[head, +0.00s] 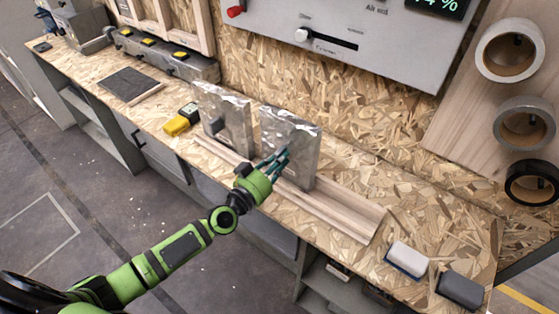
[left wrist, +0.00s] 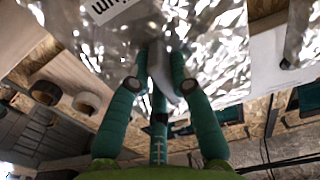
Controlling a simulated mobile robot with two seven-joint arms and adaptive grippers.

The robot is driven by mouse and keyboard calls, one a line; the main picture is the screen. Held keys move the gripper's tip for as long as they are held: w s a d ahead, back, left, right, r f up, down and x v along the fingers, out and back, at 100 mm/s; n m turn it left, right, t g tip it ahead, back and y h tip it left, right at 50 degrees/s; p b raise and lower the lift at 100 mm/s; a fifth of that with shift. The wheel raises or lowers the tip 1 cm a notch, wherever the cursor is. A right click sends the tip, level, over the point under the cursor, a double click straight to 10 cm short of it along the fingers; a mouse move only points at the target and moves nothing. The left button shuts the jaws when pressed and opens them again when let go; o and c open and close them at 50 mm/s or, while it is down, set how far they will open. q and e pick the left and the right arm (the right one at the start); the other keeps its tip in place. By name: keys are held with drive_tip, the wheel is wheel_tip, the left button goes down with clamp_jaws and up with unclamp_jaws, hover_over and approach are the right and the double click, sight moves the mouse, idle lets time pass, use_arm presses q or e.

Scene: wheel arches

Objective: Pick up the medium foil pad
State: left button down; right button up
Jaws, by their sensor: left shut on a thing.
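Two silver foil pads stand upright in a wooden rack (head: 345,217) on the bench. My left gripper (head: 279,163) is at the front of the right-hand pad, the medium foil pad (head: 303,142). In the left wrist view this pad (left wrist: 225,55) fills the upper middle, with a white label (left wrist: 108,8) cut off at the top edge. My left fingers (left wrist: 163,80) are shut on a grey grip piece on its face, which they partly hide. The other foil pad (head: 224,122) stands to the left with a grey grip on its front. My right gripper is not in view.
A yellow-and-black tool (head: 182,119) lies left of the rack. A white-and-blue block (head: 406,260) and a dark grey block (head: 460,289) lie at the right end of the bench. Tape rolls (head: 510,50) hang on the right board. A grey panel (head: 345,30) is above.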

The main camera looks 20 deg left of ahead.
sight(295, 146)
use_arm(q)
drive_tip(key=r+p, duration=0.1)
drive_tip(key=s+d+r+p, duration=0.1)
drive_tip(key=d+r+p, duration=0.1)
drive_tip(key=r, duration=0.1)
drive_tip(key=shift+s+p, duration=0.4)
drive_tip(key=s+d+r+p, duration=0.5)
drive_tip(key=s+r+p, duration=0.3)
drive_tip(key=s, duration=0.1)
drive_tip(key=shift+d, duration=0.3)
drive_tip(key=shift+f, duration=0.1)
